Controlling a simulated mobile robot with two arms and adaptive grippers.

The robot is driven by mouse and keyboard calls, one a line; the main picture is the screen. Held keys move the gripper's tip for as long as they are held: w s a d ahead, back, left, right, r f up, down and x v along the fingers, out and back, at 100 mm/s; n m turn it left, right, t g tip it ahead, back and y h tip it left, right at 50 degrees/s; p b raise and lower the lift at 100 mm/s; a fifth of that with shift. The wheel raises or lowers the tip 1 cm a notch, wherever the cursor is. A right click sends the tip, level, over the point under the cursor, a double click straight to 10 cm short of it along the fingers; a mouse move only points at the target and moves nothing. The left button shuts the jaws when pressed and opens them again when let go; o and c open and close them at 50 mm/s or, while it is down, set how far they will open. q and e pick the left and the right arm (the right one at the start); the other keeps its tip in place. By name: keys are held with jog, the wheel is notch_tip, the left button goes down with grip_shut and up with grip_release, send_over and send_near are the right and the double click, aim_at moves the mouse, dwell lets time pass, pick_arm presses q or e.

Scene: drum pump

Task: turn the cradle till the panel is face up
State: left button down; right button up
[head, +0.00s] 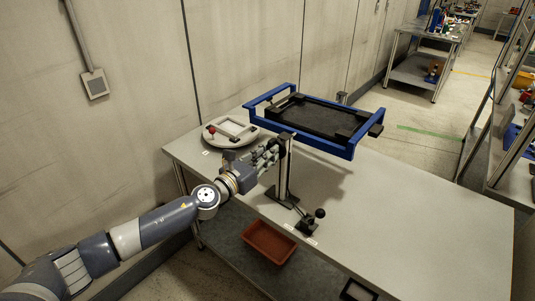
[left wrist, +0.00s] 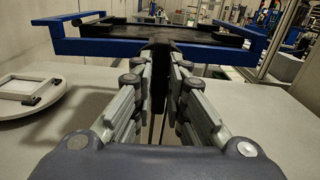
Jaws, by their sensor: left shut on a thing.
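The blue cradle frame (head: 338,147) stands on a post (head: 284,175) above the bench and looks about level. A dark panel (head: 318,117) lies flat within the frame; I cannot tell which face is up. In the left wrist view the cradle (left wrist: 85,47) spans the top of the picture. My left gripper (head: 275,150) is at the near side of the cradle, by the post's top. In the left wrist view its fingers (left wrist: 158,85) are closed on a black handle (left wrist: 158,62) below the frame's near edge. The right gripper is not in view.
A black lever with a ball knob (head: 319,213) stands before the post. A red-brown bin (head: 268,243) sits on the lower shelf. The bench's right part (head: 430,215) is clear.

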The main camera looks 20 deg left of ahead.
pick_arm(q)
jog(key=shift+f+m, duration=0.1)
jog(key=shift+m, duration=0.3)
dwell(0.4)
jog(key=c, duration=1.6)
grip_release()
jog(key=v, duration=1.2)
